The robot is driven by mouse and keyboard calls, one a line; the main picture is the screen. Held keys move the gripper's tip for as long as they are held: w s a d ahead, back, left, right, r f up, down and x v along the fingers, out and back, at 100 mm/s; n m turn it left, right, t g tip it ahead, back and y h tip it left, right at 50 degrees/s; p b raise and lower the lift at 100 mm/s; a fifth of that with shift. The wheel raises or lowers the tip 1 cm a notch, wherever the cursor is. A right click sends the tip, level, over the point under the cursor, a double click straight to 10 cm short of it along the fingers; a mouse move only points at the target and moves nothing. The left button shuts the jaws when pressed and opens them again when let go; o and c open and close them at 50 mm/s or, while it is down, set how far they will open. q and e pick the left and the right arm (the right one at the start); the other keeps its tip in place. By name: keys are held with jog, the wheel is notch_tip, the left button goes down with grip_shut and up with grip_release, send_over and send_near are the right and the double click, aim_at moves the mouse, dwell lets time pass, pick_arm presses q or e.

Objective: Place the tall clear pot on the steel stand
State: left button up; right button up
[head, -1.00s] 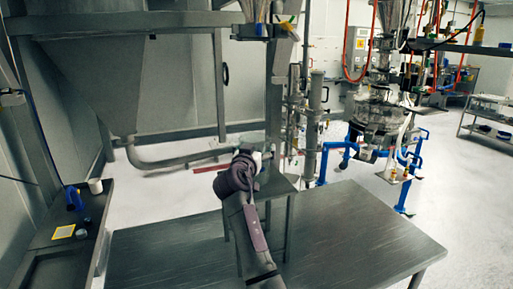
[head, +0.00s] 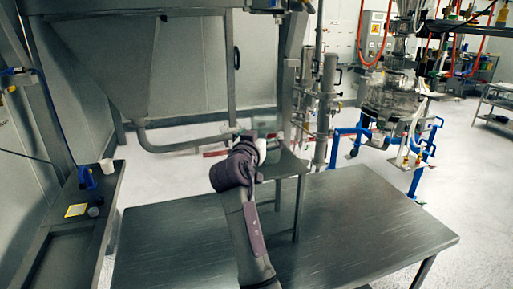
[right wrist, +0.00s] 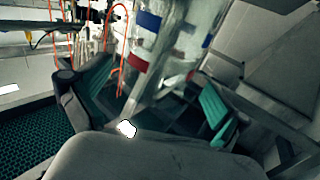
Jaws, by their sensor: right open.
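The tall clear pot (right wrist: 172,48) stands out in the right wrist view, see-through with blue and red patches on its wall. In the head view it is only a faint clear shape (head: 264,126) behind my right gripper (head: 256,146). The gripper's teal-padded fingers show in the right wrist view (right wrist: 152,100), spread apart with the pot between and beyond them. The steel stand (head: 289,166) is a small dark raised top under and right of the gripper. The pot appears at the stand's far side; its base contact is hidden. My left gripper is out of view.
A wide dark steel table (head: 370,215) lies in front, its right part bare. A side bench (head: 60,235) at left holds a white cup (head: 107,165) and a blue item (head: 86,177). A large hopper (head: 110,60) hangs back left; clear-vessel equipment (head: 388,98) stands back right.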

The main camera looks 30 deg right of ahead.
jog(key=b+v, duration=0.1)
jog(key=v, duration=0.4)
dwell(0.5)
